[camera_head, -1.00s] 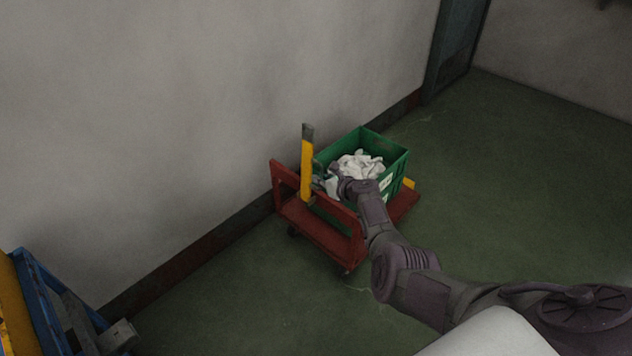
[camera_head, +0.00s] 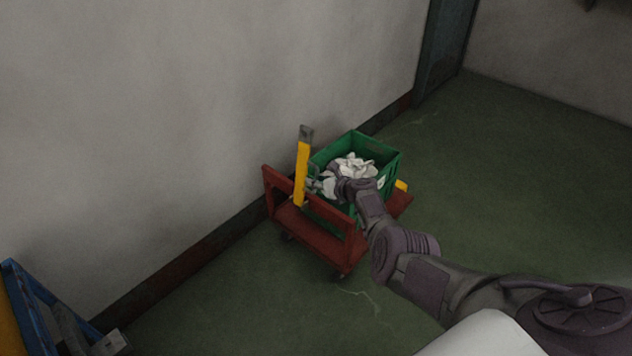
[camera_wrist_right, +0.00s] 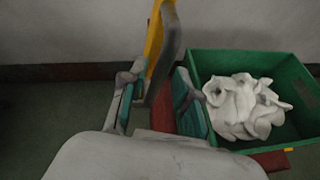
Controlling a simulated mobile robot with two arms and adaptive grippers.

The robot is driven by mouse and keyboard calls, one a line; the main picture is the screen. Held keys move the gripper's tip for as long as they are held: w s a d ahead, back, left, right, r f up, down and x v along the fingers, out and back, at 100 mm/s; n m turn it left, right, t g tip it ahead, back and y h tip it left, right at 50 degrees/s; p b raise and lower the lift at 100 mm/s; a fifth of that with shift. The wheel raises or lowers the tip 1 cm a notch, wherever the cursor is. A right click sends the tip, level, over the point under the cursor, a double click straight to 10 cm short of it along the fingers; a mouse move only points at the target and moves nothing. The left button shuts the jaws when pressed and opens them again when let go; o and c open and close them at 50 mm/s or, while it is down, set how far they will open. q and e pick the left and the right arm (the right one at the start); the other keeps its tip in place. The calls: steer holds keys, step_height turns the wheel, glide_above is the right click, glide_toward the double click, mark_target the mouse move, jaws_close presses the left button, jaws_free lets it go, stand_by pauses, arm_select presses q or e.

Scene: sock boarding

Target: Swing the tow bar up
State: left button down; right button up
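The tow bar (camera_head: 302,172) is a yellow bar with a dark grey top end. It stands nearly upright at the near end of a red trolley (camera_head: 322,245). My right gripper (camera_head: 314,184) is beside the bar, between it and the green crate. In the right wrist view the gripper (camera_wrist_right: 158,104) has its two teal-padded fingers well apart. My left gripper is not in view.
A green crate (camera_head: 388,178) of white socks (camera_head: 352,168) stands on the trolley behind the bar. A pale wall (camera_head: 200,90) runs close along the trolley's left side. A blue frame (camera_head: 38,318) stands at lower left. The green floor to the right is clear.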

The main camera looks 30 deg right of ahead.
steer(key=shift+s, duration=0.1)
stand_by(0.3)
steer(key=shift+s+d+r, duration=0.15)
steer(key=shift+s, duration=0.3)
steer(key=v, duration=1.1)
steer(key=shift+w+r, duration=0.1)
